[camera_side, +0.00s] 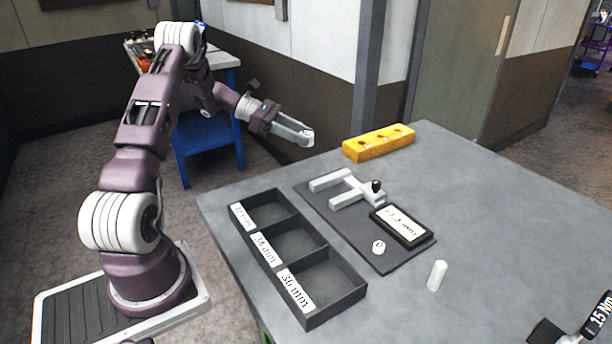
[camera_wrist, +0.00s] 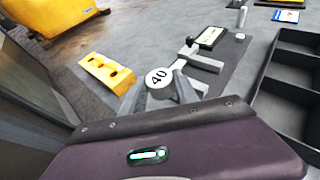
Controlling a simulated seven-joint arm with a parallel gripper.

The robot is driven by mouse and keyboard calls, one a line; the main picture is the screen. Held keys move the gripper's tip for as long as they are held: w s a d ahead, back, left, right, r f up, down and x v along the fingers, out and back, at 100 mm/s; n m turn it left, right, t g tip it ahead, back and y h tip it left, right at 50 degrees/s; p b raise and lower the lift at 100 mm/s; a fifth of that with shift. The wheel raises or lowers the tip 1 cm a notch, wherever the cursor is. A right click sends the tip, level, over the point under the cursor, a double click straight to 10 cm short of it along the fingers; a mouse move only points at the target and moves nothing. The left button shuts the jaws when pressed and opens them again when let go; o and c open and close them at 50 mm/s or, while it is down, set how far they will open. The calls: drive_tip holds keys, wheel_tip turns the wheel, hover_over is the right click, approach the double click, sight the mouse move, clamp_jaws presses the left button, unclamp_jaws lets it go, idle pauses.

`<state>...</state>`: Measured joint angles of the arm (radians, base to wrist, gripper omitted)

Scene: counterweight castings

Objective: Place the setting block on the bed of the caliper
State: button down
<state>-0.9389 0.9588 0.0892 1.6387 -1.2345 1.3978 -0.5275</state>
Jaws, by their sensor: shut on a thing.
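The setting block (camera_wrist: 158,77) is a pale round piece marked 40, seen in the wrist view between my fingertips. My gripper (camera_side: 306,137) is shut on it and holds it up in the air, beyond the table's far left edge in the side view. The caliper (camera_side: 350,188) lies on a dark mat on the table, its two pale jaws apart with a gap between them and a dark knob on its slide. It also shows in the wrist view (camera_wrist: 205,61), beyond the held block. A black-framed display (camera_side: 401,224) sits beside it; its reading is not clear.
A tray (camera_side: 336,310) of three empty compartments with mm labels stands left of the mat. A yellow block with holes (camera_side: 378,144) is behind the caliper. A white round button (camera_side: 378,247), a white cylinder (camera_side: 437,275) and a 15 Nm tool (camera_side: 598,312) lie nearer.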

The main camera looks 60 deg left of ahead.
sight(301, 175)
wheel_tip(301, 175, down, 10)
drive_tip(key=shift+r, duration=0.25)
drive_tip(key=shift+f, duration=0.1)
drive_tip(key=shift+f, duration=0.1)
drive_tip(key=c, duration=0.9)
unclamp_jaws()
